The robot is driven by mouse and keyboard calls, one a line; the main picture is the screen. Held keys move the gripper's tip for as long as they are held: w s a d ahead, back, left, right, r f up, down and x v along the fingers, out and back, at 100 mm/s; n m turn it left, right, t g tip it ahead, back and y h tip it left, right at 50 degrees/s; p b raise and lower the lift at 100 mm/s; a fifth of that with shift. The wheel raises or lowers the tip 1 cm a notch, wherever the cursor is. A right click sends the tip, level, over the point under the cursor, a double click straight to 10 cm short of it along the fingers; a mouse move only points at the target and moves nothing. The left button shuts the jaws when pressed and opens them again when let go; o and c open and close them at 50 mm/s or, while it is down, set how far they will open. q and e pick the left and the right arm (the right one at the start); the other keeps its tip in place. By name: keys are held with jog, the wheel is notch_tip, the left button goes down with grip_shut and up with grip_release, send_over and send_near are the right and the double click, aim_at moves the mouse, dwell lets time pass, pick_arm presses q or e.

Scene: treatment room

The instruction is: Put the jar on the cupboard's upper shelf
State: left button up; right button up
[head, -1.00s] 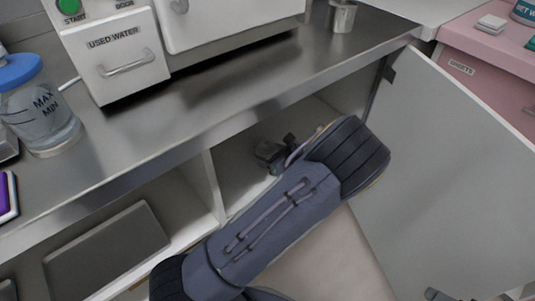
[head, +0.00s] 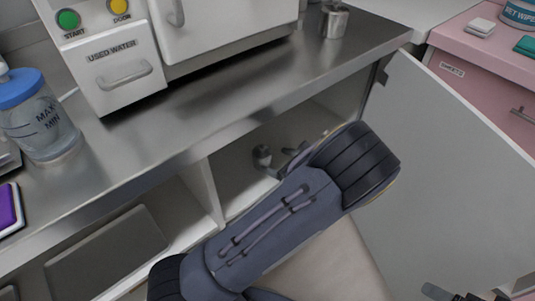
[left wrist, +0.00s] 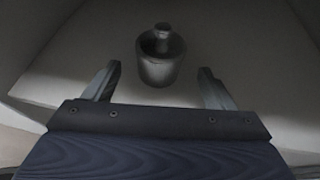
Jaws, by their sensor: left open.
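A small grey metal jar (head: 262,156) stands upright inside the open cupboard (head: 211,190), on a pale shelf surface under the counter. In the left wrist view the jar (left wrist: 160,68) stands ahead of my left gripper (left wrist: 159,76), centred between the fingers and apart from both. My left gripper is open and empty.
The cupboard door (head: 440,160) stands open at the right. A metal cup (head: 335,22) is on the steel counter (head: 230,110) above. A divider separates the left compartment, which holds a grey box (head: 105,252). A blue-lidded bottle (head: 38,115) and a pink cabinet (head: 485,80) flank the area.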

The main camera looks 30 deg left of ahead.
pick_arm(q)
jog(key=p+v, duration=0.1)
jog(key=v, duration=0.4)
jog(key=shift+d, duration=0.15)
dwell(0.3)
